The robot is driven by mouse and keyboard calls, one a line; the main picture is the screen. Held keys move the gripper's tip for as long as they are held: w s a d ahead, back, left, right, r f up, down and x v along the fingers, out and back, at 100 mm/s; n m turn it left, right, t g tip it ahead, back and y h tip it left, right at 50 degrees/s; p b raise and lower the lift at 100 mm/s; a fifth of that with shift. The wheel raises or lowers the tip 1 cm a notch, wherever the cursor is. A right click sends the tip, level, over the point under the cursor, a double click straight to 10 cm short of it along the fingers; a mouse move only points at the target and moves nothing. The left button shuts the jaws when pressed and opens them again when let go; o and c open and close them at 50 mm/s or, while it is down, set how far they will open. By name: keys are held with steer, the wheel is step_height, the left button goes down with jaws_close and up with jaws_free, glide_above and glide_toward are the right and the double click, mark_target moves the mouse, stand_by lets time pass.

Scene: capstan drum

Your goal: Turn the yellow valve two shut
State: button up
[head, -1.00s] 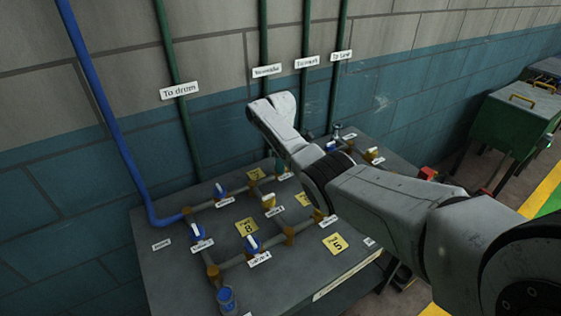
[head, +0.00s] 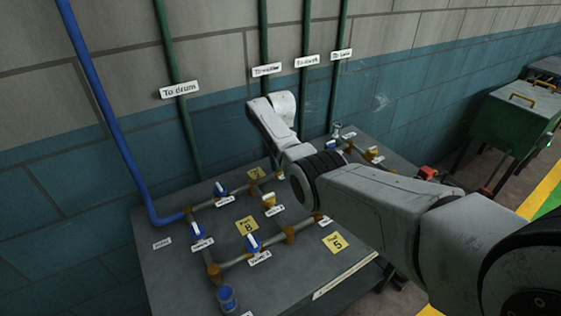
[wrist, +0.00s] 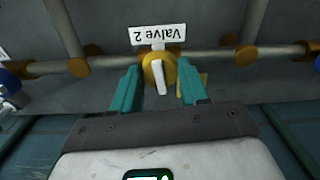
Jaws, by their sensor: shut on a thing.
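Valve two (wrist: 152,73) shows in the wrist view as a round yellow knob with a white bar handle. Its handle points roughly across the grey pipe (wrist: 215,55), slightly tilted. The white label "Valve 2" (wrist: 156,36) appears upside down just above it. My gripper (wrist: 160,80) has one teal finger on each side of the knob and is shut on it. In the head view my arm hides the gripper and valve two.
Green pipes (head: 183,120) climb the wall behind. A green bin (head: 515,120) stands at right, apart from the bench.

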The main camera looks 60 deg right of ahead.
steer(key=shift+w+m, duration=0.1)
steer(key=shift+m, duration=0.5)
steer(key=shift+r, duration=0.1)
steer(key=o, duration=1.1)
steer(key=shift+c, duration=0.2)
step_height(320, 180, up, 11)
steer(key=shift+b, duration=0.45)
steer(key=shift+f, duration=0.25)
